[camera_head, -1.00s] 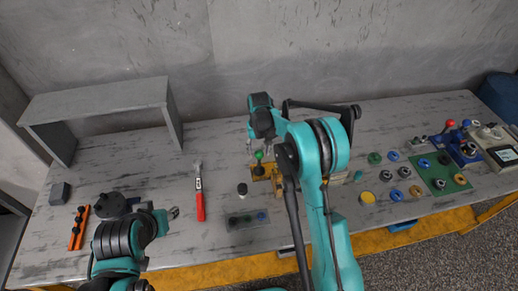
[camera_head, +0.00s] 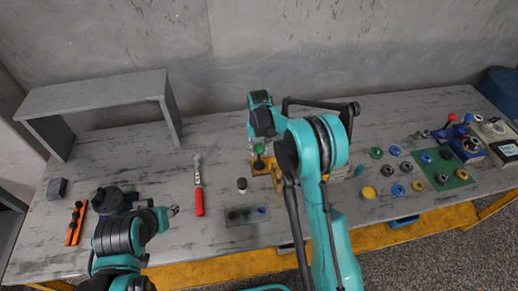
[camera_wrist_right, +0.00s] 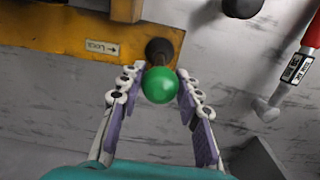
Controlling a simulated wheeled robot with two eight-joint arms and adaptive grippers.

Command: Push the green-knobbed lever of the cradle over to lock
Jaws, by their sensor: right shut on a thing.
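The cradle is a yellow block with a label reading LOCK (camera_wrist_right: 88,45), and it stands mid-table in the head view (camera_head: 278,178). Its lever (camera_wrist_right: 159,50) has a dark base and a green knob (camera_wrist_right: 158,86). In the wrist view my right gripper (camera_wrist_right: 158,92) has the knob between its two fingers and is shut on it. In the head view the right gripper (camera_head: 263,143) is over the cradle, and my arm hides part of it. The lever's exact tilt is hard to tell. My left gripper (camera_head: 174,211) is over the table at left, with its fingers too small to read.
A red-handled tool (camera_head: 199,200) lies left of the cradle. A small black-topped piece (camera_head: 242,184) and a grey plate (camera_head: 247,217) are in front of it. A grey shelf (camera_head: 95,92) stands at back left. Several rings and a green board (camera_head: 443,170) lie at right.

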